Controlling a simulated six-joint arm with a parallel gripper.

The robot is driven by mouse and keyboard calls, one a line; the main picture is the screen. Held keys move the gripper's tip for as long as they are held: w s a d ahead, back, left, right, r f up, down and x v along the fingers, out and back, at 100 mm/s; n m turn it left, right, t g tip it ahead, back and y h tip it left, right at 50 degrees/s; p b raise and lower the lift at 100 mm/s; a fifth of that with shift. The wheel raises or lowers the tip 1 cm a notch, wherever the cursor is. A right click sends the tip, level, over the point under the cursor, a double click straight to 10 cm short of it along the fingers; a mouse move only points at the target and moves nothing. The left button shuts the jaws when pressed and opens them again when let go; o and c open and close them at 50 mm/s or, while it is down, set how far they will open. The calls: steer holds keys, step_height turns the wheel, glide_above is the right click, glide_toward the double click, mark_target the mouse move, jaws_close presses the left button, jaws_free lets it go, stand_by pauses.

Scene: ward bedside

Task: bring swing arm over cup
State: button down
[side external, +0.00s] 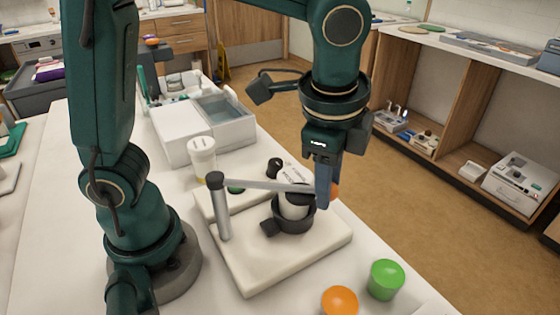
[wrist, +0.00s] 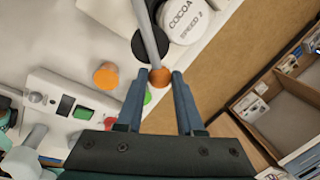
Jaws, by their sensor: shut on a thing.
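The swing arm (side external: 255,185) is a grey bar running from an upright grey post (side external: 221,210) to an orange ball at its far end. In the wrist view the bar (wrist: 150,35) comes down from the top to the orange ball (wrist: 159,77). My gripper (side external: 327,190) is shut on that ball, with one blue finger on each side (wrist: 158,80).
A green cup-like object (side external: 386,280) and an orange one (side external: 340,301) stand near the front edge. A white-lidded jar (side external: 202,157) and a grey bin (side external: 228,122) stand behind.

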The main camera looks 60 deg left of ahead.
steer(key=w+a+n, duration=0.3)
steer(key=a+n, duration=0.2)
steer(key=a, duration=0.1)
steer(key=shift+a+g+y, duration=0.2)
steer(key=shift+g+y, duration=0.1)
steer(key=shift+w, duration=0.1)
steer(key=c, duration=0.5)
jaws_free()
steer(key=shift+c, duration=0.2)
steer(key=shift+r, duration=0.1)
steer(key=shift+s+d+r, duration=0.1)
steer(key=shift+d+r, duration=0.05)
steer(key=shift+r, duration=0.65)
steer(key=shift+s+d+r, duration=0.1)
steer(key=shift+r, duration=0.75)
steer(key=shift+s+d+r, duration=0.1)
steer(key=shift+d+r, duration=0.05)
steer(key=shift+r, duration=0.65)
steer(key=shift+f, duration=0.1)
